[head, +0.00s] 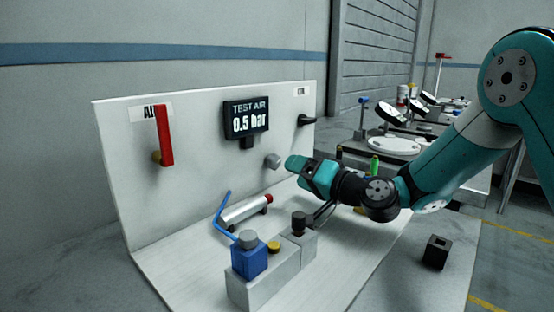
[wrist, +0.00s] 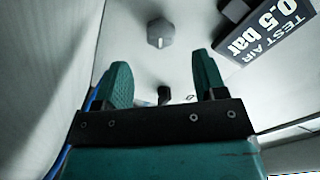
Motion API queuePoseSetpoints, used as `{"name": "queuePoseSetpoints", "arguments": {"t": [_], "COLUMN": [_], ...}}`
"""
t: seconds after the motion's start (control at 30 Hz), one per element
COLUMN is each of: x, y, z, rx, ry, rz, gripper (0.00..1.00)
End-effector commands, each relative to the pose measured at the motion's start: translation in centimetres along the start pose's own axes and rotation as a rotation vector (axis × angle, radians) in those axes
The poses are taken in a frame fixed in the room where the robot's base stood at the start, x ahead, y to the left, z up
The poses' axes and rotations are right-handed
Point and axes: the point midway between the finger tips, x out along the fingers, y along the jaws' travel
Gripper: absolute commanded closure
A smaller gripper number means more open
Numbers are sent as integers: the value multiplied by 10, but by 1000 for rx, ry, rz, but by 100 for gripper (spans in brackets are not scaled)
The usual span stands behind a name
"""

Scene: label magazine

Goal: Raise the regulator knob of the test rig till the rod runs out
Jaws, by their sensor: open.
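The display (head: 246,121) on the white panel (head: 190,180) reads "TEST AIR 0.5 bar" and also shows in the wrist view (wrist: 262,28). A grey faceted knob (head: 272,160) sticks out of the panel below and right of it. In the wrist view this knob (wrist: 160,32) lies beyond my fingertips, with nothing gripped. My gripper (head: 293,165) is open, just right of the knob in the head view; its two teal fingers (wrist: 160,82) are apart. A silver cylinder (head: 243,209) with a red end (head: 268,198) lies on the base; no long rod shows.
A red lever (head: 164,135) is at the panel's left, a black lever (head: 307,119) at its right. A blue block with a grey top (head: 249,258), a yellow button (head: 274,246) and a black knob (head: 299,221) stand in front. A blue tube (head: 219,212) runs beside the cylinder.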

Motion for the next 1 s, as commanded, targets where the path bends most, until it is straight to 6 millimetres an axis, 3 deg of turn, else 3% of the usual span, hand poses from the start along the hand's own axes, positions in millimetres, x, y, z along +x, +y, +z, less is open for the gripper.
{"name": "queuePoseSetpoints", "arguments": {"t": [0.1, 0.33, 0.77, 1.0], "x": [27, 62, 72, 72], "y": [-3, -1, 0, 0], "z": [-1, 0, 0, 0], "rx": [-2, -1, 0, 0], "ry": [-1, 0, 0, 0], "rz": [-3, -2, 1, 1], "gripper": [35, 35, 35, 85]}}
